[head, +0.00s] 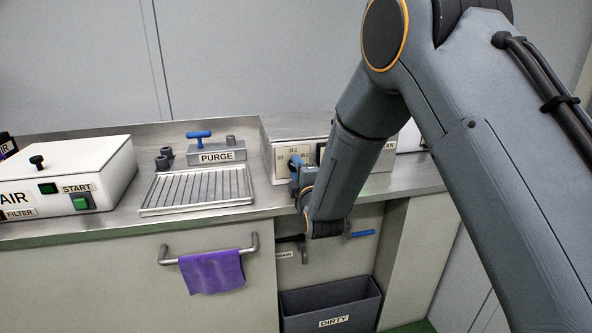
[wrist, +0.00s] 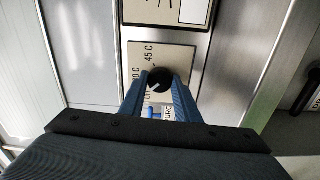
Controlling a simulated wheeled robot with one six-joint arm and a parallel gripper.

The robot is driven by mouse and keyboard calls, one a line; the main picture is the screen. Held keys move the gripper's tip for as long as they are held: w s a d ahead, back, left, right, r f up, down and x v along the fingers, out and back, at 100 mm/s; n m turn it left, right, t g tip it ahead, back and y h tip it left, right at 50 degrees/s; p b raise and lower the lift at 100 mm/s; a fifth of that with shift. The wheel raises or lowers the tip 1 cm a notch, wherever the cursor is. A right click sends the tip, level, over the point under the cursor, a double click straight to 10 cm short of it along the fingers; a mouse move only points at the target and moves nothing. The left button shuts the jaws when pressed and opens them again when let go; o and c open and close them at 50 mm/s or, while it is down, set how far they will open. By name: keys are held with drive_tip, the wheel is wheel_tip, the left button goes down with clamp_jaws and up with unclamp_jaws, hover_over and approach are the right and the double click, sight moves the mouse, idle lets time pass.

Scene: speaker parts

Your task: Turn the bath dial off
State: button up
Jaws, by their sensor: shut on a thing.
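The bath dial is a round black knob (wrist: 159,78) on a beige label plate (wrist: 180,57) in the wrist view. A white mark on the knob points to the picture's lower left, toward a partly hidden label. A 45 C label reads above it. My gripper (wrist: 159,88) has its two blue fingers closed on either side of the knob. In the head view my gripper (head: 296,165) is at the front of the white bath box (head: 281,158), and its fingers hide the knob.
Left of the box are the PURGE block (head: 217,157) with a blue handle, a slotted drain tray (head: 197,190) and the AIR FILTER box (head: 75,170). Below are a rail with a purple cloth (head: 211,272), a blue-handled drain valve (head: 361,234) and a DIRTY bin (head: 331,306).

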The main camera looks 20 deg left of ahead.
drive_tip(key=shift+n, duration=1.5)
drive_tip(key=o, duration=1)
drive_tip(key=shift+o, duration=0.2)
drive_tip(key=shift+s, duration=0.1)
drive_tip(key=v, duration=0.7)
drive_tip(key=shift+s+d+b, duration=0.2)
drive_tip(key=shift+s+b, duration=0.1)
drive_tip(key=shift+s, duration=0.05)
